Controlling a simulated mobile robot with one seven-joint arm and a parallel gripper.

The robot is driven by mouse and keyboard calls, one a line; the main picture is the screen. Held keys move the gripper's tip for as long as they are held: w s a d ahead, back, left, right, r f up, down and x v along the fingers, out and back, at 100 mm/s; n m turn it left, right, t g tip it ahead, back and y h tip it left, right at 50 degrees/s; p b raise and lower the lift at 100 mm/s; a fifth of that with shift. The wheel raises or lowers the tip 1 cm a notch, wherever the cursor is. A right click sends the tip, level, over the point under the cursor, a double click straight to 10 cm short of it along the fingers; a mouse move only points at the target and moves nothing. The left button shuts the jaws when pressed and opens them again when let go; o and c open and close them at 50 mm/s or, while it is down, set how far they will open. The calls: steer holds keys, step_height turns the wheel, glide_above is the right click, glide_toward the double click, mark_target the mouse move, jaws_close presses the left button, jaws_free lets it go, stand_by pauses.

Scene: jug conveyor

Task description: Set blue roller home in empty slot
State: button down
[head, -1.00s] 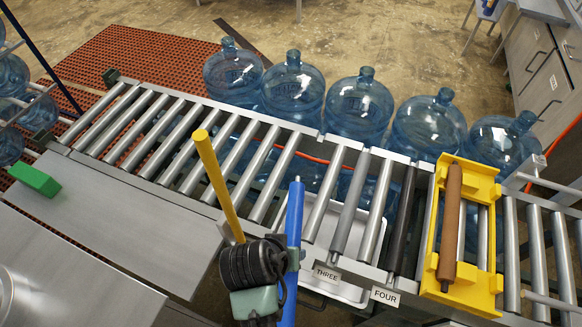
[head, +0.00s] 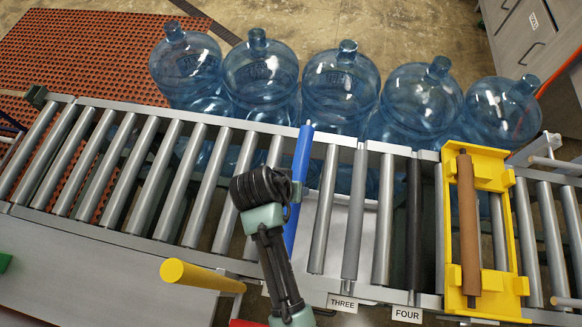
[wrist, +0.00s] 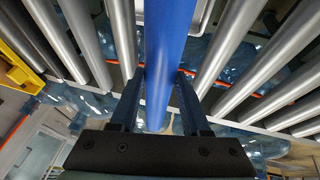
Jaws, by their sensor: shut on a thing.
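My gripper (wrist: 157,95) is shut on the blue roller (head: 302,165), with one finger on each side of it in the wrist view. In the head view, the roller lies lengthwise across the conveyor, over the gap between two grey rollers (head: 269,150) (head: 323,205). Its far end (head: 307,128) overlaps the far rail (head: 232,122). My wrist hides part of its near side, and its near end is hidden. I cannot tell whether its ends rest in the rails.
Labels THREE (head: 342,302) and FOUR (head: 407,314) sit on the near rail. A dark roller (head: 413,225) and a yellow frame (head: 455,215) with a brown roller (head: 468,225) are to the right. A yellow post (head: 200,276) stands at the near side. Water jugs (head: 340,88) line the far side.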

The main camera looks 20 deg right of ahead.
step_height(320, 180, down, 6)
steer(key=shift+f, duration=0.25)
steer(key=shift+f+b, duration=0.2)
steer(key=shift+b, duration=0.1)
steer(key=shift+c, duration=1.8)
jaws_free()
steer(key=shift+r, duration=0.1)
